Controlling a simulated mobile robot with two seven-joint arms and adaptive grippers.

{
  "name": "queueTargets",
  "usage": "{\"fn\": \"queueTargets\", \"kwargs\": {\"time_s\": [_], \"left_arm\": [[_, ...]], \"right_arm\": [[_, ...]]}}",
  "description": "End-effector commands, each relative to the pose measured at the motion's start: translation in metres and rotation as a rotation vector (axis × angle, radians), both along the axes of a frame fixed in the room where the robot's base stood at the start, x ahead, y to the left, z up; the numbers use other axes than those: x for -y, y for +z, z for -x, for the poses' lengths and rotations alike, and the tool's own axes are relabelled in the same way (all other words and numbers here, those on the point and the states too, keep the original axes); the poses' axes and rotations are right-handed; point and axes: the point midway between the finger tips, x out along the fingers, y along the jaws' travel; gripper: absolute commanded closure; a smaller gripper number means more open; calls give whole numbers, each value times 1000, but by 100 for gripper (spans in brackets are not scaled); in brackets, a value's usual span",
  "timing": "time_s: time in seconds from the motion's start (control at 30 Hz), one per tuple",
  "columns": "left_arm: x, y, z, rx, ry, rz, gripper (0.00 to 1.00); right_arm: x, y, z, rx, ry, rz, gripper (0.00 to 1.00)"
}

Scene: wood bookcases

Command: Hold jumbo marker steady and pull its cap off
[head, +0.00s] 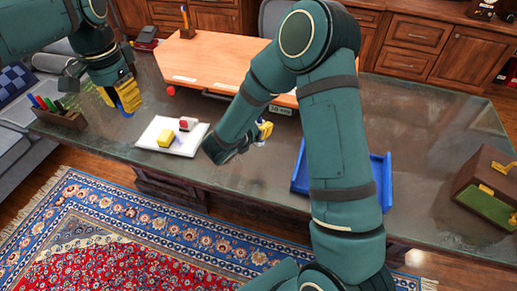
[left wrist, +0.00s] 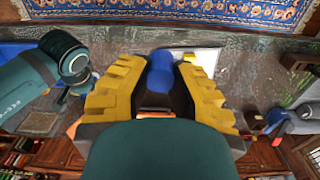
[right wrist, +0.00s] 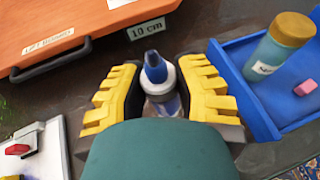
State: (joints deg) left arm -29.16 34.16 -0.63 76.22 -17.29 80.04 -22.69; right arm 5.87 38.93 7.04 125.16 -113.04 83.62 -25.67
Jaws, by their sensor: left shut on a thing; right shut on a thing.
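My left gripper (head: 125,97) is above the left part of the table, shut on a blue cap (left wrist: 160,70). The cap sticks out between its yellow fingers in the left wrist view. My right gripper (head: 265,131) is over the middle of the table, shut on the jumbo marker (right wrist: 160,78). In the right wrist view the marker's pale collar and bare blue tip show between the fingers, pointing away from the palm. Cap and marker are well apart. My right arm hides part of the table in the head view.
A white tray (head: 157,147) holds a yellow block (head: 166,138) and a red-and-white item. A blue tray (head: 382,176) holds a teal bottle (right wrist: 280,45) and a pink block (right wrist: 305,88). A pen holder (head: 66,117) stands left, an orange board (head: 215,62) behind, a wooden box (head: 483,173) right.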

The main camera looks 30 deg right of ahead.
Motion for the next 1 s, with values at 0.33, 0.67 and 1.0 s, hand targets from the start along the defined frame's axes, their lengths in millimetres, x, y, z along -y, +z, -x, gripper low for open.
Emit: {"fn": "queueTargets", "kwargs": {"time_s": [0.33, 0.67, 1.0], "left_arm": [[0, -10, 0, 0, 2, 0, 100], [-1, -18, 0, 0, 3, 0, 100], [-1, -22, 0, 0, 3, 0, 100]], "right_arm": [[0, -41, 0, 1, 2, 0, 100], [0, -75, -1, 2, 1, 0, 100], [-1, -77, -1, 3, 3, 0, 100]]}}
